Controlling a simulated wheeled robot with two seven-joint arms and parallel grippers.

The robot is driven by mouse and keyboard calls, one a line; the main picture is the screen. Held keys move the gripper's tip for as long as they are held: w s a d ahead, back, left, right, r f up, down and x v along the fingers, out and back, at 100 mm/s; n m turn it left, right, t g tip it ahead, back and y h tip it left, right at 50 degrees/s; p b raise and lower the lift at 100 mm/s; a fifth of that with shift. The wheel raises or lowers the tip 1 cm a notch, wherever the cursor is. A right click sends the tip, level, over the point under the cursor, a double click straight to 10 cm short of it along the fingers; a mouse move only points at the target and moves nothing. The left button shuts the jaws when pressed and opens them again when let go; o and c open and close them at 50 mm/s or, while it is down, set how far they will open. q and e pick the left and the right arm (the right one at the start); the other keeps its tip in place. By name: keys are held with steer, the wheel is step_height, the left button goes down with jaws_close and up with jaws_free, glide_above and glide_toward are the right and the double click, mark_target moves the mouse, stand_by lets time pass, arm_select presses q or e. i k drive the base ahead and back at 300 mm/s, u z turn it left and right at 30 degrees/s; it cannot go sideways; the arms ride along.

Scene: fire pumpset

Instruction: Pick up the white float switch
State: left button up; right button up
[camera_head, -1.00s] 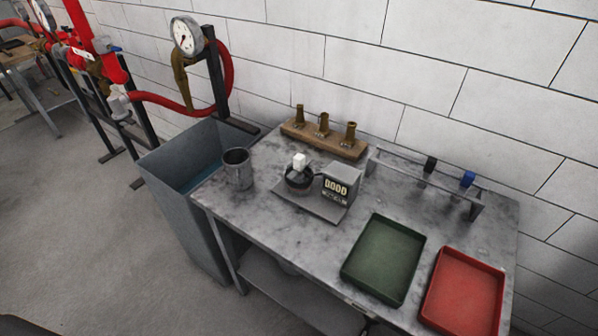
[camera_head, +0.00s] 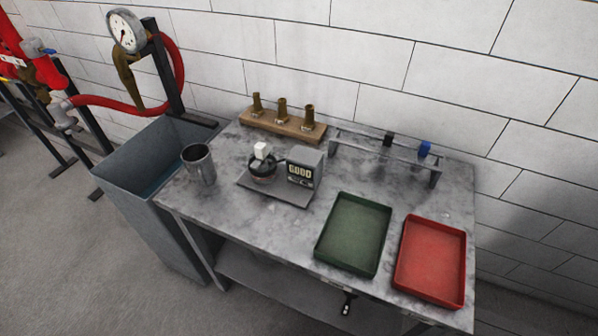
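A small white block (camera_head: 262,150), which looks like the white float switch, sits on top of a dark rounded holder (camera_head: 262,169) on the grey table. The holder stands on a flat grey plate (camera_head: 268,190), beside a grey box with a display (camera_head: 305,168). The block is upright and nothing touches it from above. Neither of my grippers can be made out in the view.
A metal cup (camera_head: 199,165) stands left of the plate. A wooden block with brass nozzles (camera_head: 283,127) and a rack with black and blue clips (camera_head: 385,154) are behind. Green (camera_head: 352,235) and red (camera_head: 431,262) trays lie right. A water tank (camera_head: 125,178) adjoins the table.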

mark_target(262, 151)
steer(key=k, duration=0.5)
steer(key=u, duration=1.55)
steer(key=i, duration=0.65)
steer(key=z, duration=1.2)
